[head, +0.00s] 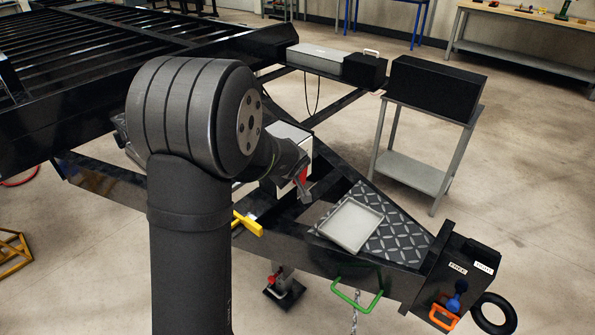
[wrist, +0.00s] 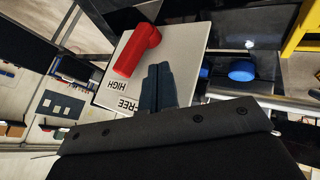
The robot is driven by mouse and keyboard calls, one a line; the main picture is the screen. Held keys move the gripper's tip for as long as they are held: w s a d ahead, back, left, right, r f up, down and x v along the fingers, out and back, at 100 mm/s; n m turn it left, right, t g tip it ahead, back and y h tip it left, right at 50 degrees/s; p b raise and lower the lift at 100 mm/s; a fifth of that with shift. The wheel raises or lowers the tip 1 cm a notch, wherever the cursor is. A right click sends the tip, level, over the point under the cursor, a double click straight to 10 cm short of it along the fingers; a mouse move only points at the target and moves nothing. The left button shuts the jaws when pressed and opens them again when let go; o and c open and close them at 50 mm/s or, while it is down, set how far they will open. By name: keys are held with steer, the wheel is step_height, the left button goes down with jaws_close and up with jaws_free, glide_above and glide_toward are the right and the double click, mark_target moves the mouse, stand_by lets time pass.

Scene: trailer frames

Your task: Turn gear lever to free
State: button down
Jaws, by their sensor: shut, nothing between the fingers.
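The gear lever (wrist: 136,50) is red and lies slanted on a pale plate (wrist: 185,45) in the wrist view. Below it the plate bears the labels HIGH (wrist: 118,85) and FREE (wrist: 128,103); my gripper's body partly covers FREE. My gripper (wrist: 158,70) is shut and empty, its fingertips over the plate just right of the lever. I cannot tell whether they touch it. In the head view a bit of red lever (head: 301,176) shows beside my gripper (head: 306,194), with the pale box (head: 293,137) behind; my arm hides part of this area.
A blue knob (wrist: 242,70) and a yellow frame (wrist: 302,28) lie right of the plate. The head view shows a yellow handle (head: 247,223), a grey tray (head: 350,226) on the trailer tongue, a green handle (head: 357,302) and a small table (head: 415,170) behind.

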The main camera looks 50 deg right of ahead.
steer(key=s+a+r, duration=0.2)
steer(key=s+r, duration=0.2)
steer(key=r, duration=0.4)
steer(key=s+d+f+m+t+y, duration=0.1)
steer(key=d+f+m+t+y, duration=0.35)
steer(key=f+m, duration=0.65)
steer(key=s+d+m+t+h, duration=0.4)
steer(key=s+d+m+t, duration=0.25)
steer(key=m, duration=0.45)
steer(key=x, duration=1)
steer(key=shift+w+d, duration=0.2)
steer(key=shift+a+r, duration=0.2)
steer(key=shift+a, duration=0.75)
steer(key=shift+a+r, duration=0.25)
steer(key=shift+a, duration=0.7)
